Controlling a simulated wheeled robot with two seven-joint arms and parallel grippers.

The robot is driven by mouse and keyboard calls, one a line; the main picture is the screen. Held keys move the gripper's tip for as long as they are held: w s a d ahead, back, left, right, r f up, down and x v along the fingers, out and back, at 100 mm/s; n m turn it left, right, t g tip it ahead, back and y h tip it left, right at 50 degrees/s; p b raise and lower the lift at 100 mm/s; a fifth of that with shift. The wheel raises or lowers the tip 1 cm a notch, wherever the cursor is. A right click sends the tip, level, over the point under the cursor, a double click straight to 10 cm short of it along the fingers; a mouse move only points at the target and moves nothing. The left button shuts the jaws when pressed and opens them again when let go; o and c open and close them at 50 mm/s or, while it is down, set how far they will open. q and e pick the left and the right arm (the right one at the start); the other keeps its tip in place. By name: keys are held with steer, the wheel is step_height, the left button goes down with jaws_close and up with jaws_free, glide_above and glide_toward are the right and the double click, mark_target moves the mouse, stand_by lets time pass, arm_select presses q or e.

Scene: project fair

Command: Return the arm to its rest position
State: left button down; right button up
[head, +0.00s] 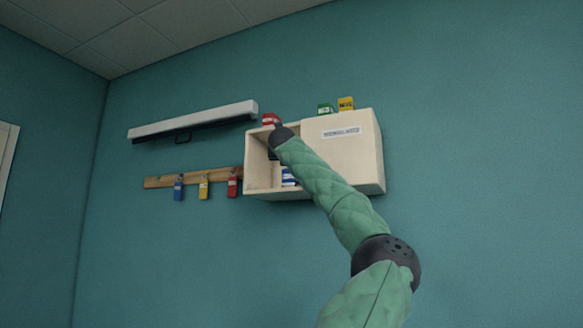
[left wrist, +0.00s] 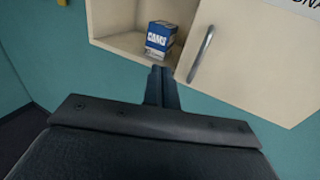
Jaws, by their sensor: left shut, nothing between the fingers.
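My left arm in a green quilted sleeve reaches up to a cream wall cabinet (head: 357,160) in the head view. Its dark wrist end lies in front of the cabinet's open left compartment, and the fingers cannot be made out there. In the left wrist view my left gripper (left wrist: 161,72) is shut and empty. Its fingertips appear just below the cabinet's bottom edge, under a blue and white box (left wrist: 160,38) standing inside. The box also shows in the head view (head: 288,177), partly hidden by the arm. My right gripper is not in view.
The cabinet's right side is covered by a labelled door with a metal handle (left wrist: 201,54). The right wall is bare.

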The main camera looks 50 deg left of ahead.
arm_select(q)
steer(key=shift+s+d+f, duration=0.15)
steer(key=shift+s+d, duration=0.2)
steer(key=shift+d, duration=0.05)
steer(key=shift+s, duration=0.1)
